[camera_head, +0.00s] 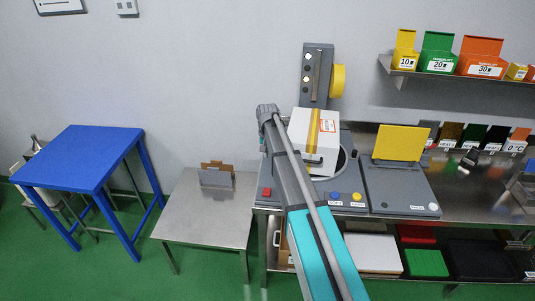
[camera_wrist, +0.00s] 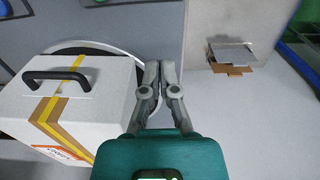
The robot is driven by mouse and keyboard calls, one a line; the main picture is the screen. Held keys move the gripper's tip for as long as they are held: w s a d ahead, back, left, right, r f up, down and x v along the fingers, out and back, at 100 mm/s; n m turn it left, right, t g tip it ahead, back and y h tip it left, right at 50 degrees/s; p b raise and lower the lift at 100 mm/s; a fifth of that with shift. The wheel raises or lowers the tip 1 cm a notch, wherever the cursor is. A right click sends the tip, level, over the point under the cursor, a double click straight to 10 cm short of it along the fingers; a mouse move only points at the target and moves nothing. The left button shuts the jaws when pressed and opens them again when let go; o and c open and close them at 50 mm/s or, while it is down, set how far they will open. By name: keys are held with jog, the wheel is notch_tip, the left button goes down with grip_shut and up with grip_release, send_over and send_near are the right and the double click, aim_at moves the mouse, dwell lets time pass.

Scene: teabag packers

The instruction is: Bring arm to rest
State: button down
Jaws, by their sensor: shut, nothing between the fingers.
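My gripper (camera_wrist: 161,64) shows in the wrist view with its two grey fingers together and nothing between them. In the head view my arm reaches up from the bottom centre over the bench's left part, and the fingers cannot be made out there. A white box (camera_head: 299,126) with yellow-brown tape and a black handle sits on the round plate of the grey machine, just right of my arm. In the wrist view the white box (camera_wrist: 100,83) is close on the left of my fingers, apart from them at the tips.
A low metal table (camera_head: 205,228) left of the bench carries a small brown-and-grey holder (camera_head: 216,177). A blue table (camera_head: 82,157) stands further left. A grey device with a yellow panel (camera_head: 401,143) is on the right. A wall shelf (camera_head: 440,75) holds coloured boxes. Green floor is clear between tables.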

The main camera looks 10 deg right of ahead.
jog(key=shift+s, duration=0.1)
jog(key=s+a+f+n+b, duration=0.1)
jog(key=s+f+b, duration=0.2)
jog(key=s, duration=1.3)
jog(key=s+f+n+b, duration=0.2)
jog(key=s+f+b, duration=0.1)
jog(key=s, duration=1.2)
jog(key=shift+s+a+f+n+b, duration=0.25)
jog(key=shift+s+a+n+b, duration=0.05)
jog(key=shift+s+a, duration=0.1)
jog(key=c, duration=1)
grip_release()
jog(key=shift+w, duration=0.25)
jog(key=o, duration=0.8)
jog(key=shift+m, duration=0.4)
jog(key=w, duration=0.5)
jog(key=w+r+p, duration=0.1)
jog(key=w, duration=0.1)
jog(key=shift+w+d+r, duration=0.1)
jog(key=shift+w, duration=0.15)
jog(key=shift+c, duration=0.2)
jog(key=w+d+r+m+p, duration=0.1)
jog(key=w+r+m+p, duration=0.1)
jog(key=w, duration=1.9)
jog(key=shift+w+r+m+p, duration=0.15)
jog(key=shift+r+m+p, duration=0.25)
jog(key=shift+p, duration=0.1)
jog(key=shift+f, duration=0.25)
